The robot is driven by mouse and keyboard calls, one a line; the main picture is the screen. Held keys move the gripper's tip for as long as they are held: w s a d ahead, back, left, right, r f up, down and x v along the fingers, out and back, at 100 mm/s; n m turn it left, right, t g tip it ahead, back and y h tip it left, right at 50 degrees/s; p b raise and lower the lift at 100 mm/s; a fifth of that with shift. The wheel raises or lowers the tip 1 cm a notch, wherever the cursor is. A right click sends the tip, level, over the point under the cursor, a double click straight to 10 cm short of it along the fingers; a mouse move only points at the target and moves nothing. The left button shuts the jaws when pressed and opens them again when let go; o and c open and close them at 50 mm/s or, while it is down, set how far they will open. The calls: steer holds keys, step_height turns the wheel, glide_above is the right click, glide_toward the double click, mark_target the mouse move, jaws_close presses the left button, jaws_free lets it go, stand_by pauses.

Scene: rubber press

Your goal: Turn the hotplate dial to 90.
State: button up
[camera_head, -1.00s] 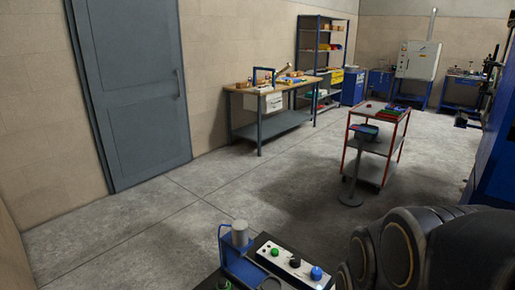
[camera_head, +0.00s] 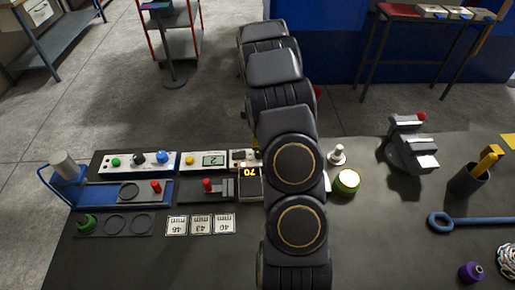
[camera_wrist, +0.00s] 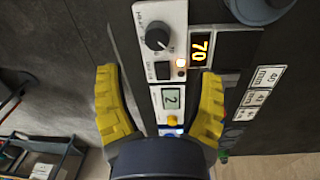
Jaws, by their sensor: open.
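The hotplate dial (camera_wrist: 157,38) is a round black knob with a white mark on a light panel, in the upper middle of the wrist view. Beside it a lit display (camera_wrist: 200,47) reads 70; this display also shows in the head view (camera_head: 248,171), just left of my arm. My gripper (camera_wrist: 160,74) has yellow fingers and is open and empty. Its fingers are spread to either side of the panel, with the dial beyond the tips and roughly centred between them. I see no contact with the dial. In the head view my arm hides the dial and the gripper.
A small "2" display (camera_head: 213,160) and a panel of coloured knobs (camera_head: 138,160) lie left of the arm. Number cards (camera_head: 200,225) lie in front. A green-rimmed round object (camera_head: 346,182), a grey stand (camera_head: 408,150) and a blue wrench (camera_head: 470,221) are to the right.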

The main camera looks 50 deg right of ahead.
steer(key=shift+d+f, duration=0.3)
steer(key=shift+f, duration=0.2)
step_height(320, 180, down, 7)
steer(key=shift+w+d+f, duration=0.1)
steer(key=c, duration=1.1)
